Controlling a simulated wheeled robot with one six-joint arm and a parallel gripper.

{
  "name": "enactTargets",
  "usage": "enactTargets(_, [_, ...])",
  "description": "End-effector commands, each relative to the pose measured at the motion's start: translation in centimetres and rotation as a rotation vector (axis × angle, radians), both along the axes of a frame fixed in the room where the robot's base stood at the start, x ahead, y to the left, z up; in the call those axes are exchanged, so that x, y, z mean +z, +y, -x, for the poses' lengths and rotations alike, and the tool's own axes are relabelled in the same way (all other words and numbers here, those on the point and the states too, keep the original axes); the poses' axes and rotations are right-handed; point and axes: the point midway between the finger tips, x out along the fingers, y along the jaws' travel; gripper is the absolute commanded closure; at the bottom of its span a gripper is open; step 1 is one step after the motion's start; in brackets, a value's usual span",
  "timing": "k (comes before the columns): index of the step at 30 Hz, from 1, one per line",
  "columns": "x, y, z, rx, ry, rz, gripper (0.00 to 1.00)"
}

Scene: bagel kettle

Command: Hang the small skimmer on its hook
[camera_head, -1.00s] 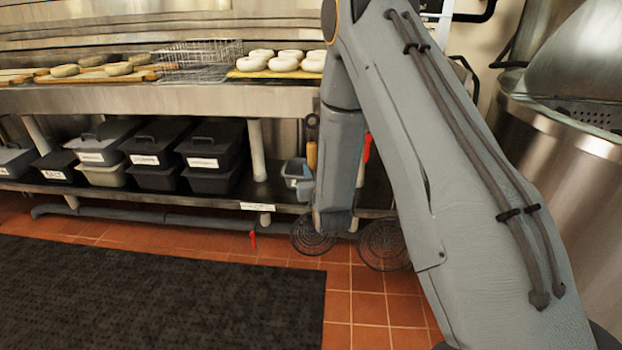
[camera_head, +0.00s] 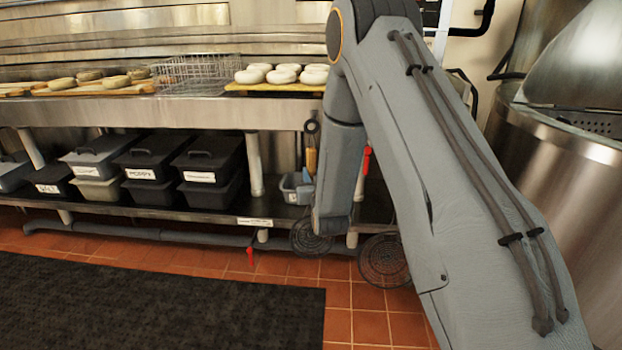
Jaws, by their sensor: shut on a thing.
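A skimmer with a yellowish wooden handle and a dark ring at its top (camera_head: 311,155) hangs upright beside my forearm. Its round dark mesh head shows below, at the lower shelf's front edge. It looks like the small skimmer. My gripper (camera_head: 307,190) is mostly hidden by my forearm; only a grey edge shows at the handle, and it is shut on this skimmer. The hook for the small skimmer cannot be made out.
A steel counter (camera_head: 80,112) carries bagels on boards and a wire basket (camera_head: 195,74). Lidded dark bins (camera_head: 208,165) and a small grey tub (camera_head: 290,188) stand on the shelf below. A large steel kettle (camera_head: 560,150) is at right. A dark mat (camera_head: 150,305) lies on the tiled floor.

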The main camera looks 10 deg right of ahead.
Motion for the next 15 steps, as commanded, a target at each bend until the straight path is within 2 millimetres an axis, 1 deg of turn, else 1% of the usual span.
enactTargets(15, [-0.2,-0.8,-2.7,0.001,-0.003,0.0,1.0])
